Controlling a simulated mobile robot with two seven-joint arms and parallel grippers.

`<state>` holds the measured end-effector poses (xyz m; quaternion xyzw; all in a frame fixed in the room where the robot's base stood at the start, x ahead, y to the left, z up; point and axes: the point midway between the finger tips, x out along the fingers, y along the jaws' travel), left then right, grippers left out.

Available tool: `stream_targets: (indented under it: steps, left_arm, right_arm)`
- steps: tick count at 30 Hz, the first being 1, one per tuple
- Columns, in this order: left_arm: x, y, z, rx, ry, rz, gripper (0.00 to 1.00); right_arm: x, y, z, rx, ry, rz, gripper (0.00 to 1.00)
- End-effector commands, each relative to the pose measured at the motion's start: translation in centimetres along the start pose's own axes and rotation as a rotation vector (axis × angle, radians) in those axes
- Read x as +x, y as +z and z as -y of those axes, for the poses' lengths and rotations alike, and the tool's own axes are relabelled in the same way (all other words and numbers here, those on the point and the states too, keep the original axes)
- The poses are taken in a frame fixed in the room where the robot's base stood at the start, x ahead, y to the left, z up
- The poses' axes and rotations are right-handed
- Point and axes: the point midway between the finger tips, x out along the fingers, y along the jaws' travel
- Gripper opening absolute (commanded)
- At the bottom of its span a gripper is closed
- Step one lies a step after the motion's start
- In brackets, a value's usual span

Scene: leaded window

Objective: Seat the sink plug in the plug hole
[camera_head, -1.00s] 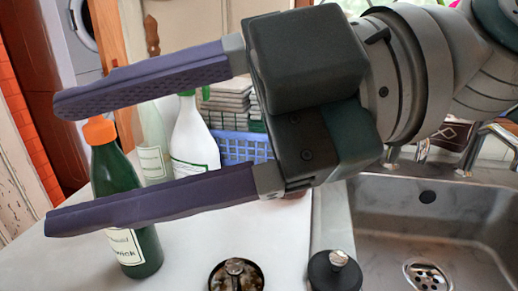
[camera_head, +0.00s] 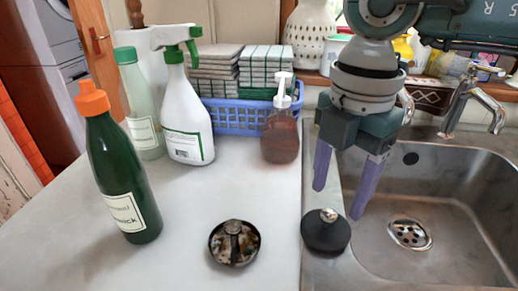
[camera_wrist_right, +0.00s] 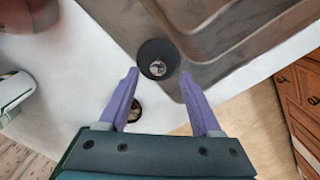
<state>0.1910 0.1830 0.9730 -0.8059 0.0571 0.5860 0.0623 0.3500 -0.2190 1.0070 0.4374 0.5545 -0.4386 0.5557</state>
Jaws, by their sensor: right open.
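The sink plug (camera_head: 325,238), a black disc with a small metal knob, sits on the left rim of the sink beside the basin. It also shows in the right wrist view (camera_wrist_right: 150,50), just beyond the fingertips. The plug hole (camera_head: 409,234) is a round metal strainer in the basin floor, to the right of the plug; nothing covers it. My right gripper (camera_head: 338,203) points down, open and empty, behind and above the plug. In the right wrist view its fingers (camera_wrist_right: 161,80) are spread, with the plug ahead between their lines. My left gripper is not in view.
A round metal dish-like strainer (camera_head: 234,243) lies on the white counter (camera_head: 190,225). A green bottle (camera_head: 125,185), a spray bottle (camera_head: 188,125), a soap dispenser (camera_head: 281,135) and a blue basket (camera_head: 238,117) stand further back. The tap (camera_head: 475,95) rises behind the basin (camera_head: 450,185).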

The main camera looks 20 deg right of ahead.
Motion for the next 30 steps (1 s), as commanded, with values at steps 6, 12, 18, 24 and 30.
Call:
stream_targets:
  steps: [6,12,18,24,30]
  left_arm:
    - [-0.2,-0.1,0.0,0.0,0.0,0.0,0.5]
    - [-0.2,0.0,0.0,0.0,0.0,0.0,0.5]
    - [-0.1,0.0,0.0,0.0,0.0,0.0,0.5]
    - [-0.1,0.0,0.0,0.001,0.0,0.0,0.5]
    - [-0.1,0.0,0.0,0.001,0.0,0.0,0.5]
  right_arm:
    - [3.1,-0.3,-0.2,0.001,-0.002,-0.001,0.65]
    - [3.5,-0.3,-0.2,-0.001,0.0,-0.002,0.65]
    - [3.5,-0.3,-0.2,-0.001,0.0,-0.002,0.52]
    - [3.4,-0.3,-0.2,-0.001,0.0,-0.002,0.29]
    - [3.4,-0.3,-0.2,-0.001,0.0,-0.002,0.07]
